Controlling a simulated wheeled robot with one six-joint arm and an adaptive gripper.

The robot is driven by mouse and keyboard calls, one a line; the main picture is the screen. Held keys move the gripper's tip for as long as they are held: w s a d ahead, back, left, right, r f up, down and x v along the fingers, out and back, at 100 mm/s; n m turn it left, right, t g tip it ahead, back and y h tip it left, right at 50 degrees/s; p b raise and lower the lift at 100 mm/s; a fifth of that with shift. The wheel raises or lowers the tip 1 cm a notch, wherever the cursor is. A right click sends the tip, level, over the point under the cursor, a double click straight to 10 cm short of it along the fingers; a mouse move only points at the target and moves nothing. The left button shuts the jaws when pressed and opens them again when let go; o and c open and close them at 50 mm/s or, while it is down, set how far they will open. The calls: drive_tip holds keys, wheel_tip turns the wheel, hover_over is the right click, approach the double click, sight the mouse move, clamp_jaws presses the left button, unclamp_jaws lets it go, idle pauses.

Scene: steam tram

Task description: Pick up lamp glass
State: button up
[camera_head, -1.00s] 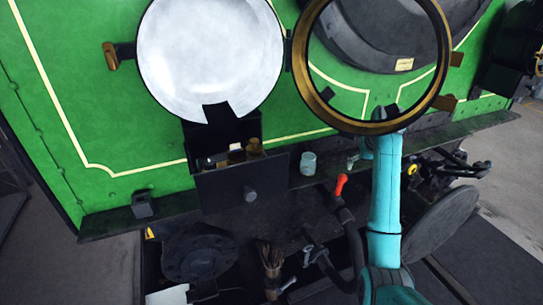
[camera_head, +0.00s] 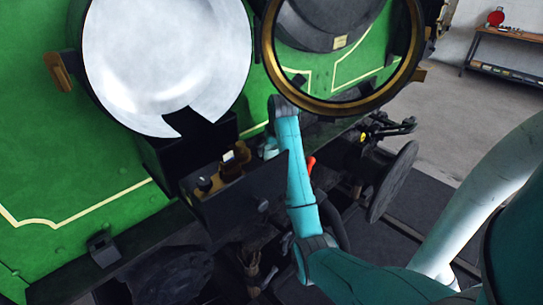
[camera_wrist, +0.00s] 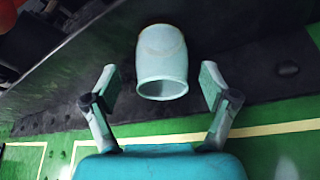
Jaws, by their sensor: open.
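The lamp glass (camera_wrist: 162,62) is a pale, greenish-white, slightly barrel-shaped vessel with an open rim facing the wrist camera. It stands on the dark ledge (camera_wrist: 265,70) beside the green panel. My gripper (camera_wrist: 158,82) is open, with one finger on each side of the glass. Gaps show between both fingers and the glass, and the fingertips appear about level with its middle.
A large lamp with a white round reflector (camera_head: 165,60) stands open, its brass-rimmed door (camera_head: 268,60) swung right above my arm. A dark open drawer (camera_head: 240,195) holding small items juts out left of my arm. A red-tipped lever (camera_head: 311,164) is close on the right.

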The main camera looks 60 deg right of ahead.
sight(272, 153)
drive_tip(key=shift+w+x, duration=0.2)
drive_tip(key=shift+x, duration=1.45)
drive_tip(key=c, duration=1.3)
drive_tip(key=shift+d+r, duration=0.1)
drive_tip(key=shift+r, duration=0.05)
